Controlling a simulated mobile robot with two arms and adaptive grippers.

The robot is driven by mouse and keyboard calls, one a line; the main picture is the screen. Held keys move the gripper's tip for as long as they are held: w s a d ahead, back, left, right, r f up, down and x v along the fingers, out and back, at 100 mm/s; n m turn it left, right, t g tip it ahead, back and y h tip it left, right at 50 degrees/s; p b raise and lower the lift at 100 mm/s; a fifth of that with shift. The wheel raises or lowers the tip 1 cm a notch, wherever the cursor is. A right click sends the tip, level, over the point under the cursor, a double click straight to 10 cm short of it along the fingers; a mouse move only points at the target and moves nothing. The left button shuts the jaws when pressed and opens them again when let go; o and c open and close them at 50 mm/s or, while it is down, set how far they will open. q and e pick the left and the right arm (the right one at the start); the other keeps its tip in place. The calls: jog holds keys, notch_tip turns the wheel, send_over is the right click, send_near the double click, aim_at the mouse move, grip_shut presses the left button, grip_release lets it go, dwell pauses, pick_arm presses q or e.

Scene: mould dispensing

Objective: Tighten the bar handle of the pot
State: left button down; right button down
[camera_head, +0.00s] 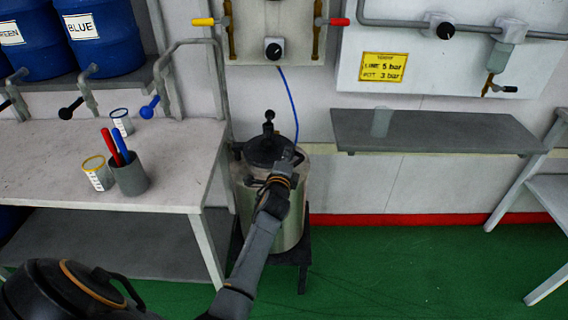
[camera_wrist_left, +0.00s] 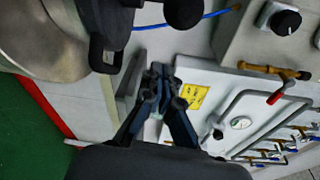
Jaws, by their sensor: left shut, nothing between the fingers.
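The pot (camera_head: 290,225) is a tall metal cylinder on a dark stand, with a black lid (camera_head: 262,150). A dark upright handle with a round knob (camera_head: 269,116) rises from the lid. My left gripper (camera_head: 291,157) is at the right front of the lid and hides part of it. In the left wrist view the gripper (camera_wrist_left: 160,72) is shut and empty, fingertips together. There the metal pot (camera_wrist_left: 45,45) is at upper left, with a black loop-shaped bracket (camera_wrist_left: 107,48) left of the fingers and a dark round knob (camera_wrist_left: 184,12) above them. Contact cannot be told.
A bench (camera_head: 150,190) at left holds a grey cup (camera_head: 131,181) with red and blue pens and two small labelled cans. A blue hose (camera_head: 293,105) runs from the wall panel to the pot. A grey shelf (camera_head: 440,138) is at right; green floor below is clear.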

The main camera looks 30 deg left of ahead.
aim_at(268, 132)
pick_arm(q)
jog(key=x, duration=0.2)
jog(key=shift+w+a+r, duration=0.1)
jog(key=shift+w+a, duration=0.1)
jog(key=shift+a, duration=0.1)
jog(key=s+a+p, duration=0.2)
jog(key=shift+s+a+r, duration=0.2)
jog(key=shift+s+r, duration=0.05)
jog(key=shift+s, duration=0.05)
jog(key=shift+s+a+r+m+t+h+p, duration=0.2)
jog(key=shift+a+m+t+h+p, duration=0.15)
jog(key=shift+h+p, duration=0.35)
